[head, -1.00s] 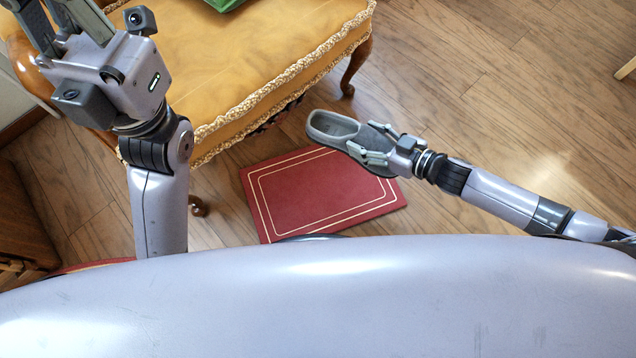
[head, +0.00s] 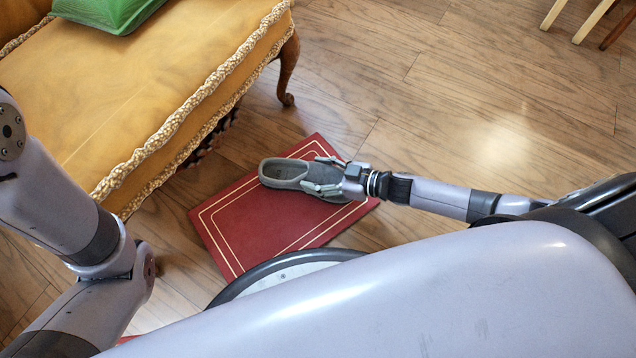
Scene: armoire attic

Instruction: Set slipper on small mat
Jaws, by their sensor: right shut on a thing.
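A grey slipper (head: 283,171) shows over the far right part of the small red mat (head: 230,232), opening up, its heel end pointing left. My right gripper (head: 328,174) is shut on the slipper, with a finger on each side of its front part. I cannot tell whether the sole touches the mat or hangs just above it. The mat has a cream double border line and lies flat on the wooden floor. My left arm comes in at the left edge; its gripper is out of the picture.
A yellow upholstered seat (head: 130,90) with braided trim and a curved wooden leg (head: 288,70) stands at the upper left, with a green cushion (head: 108,12) on it. Pale wooden legs (head: 590,18) show at the top right. The floor (head: 480,110) between is clear.

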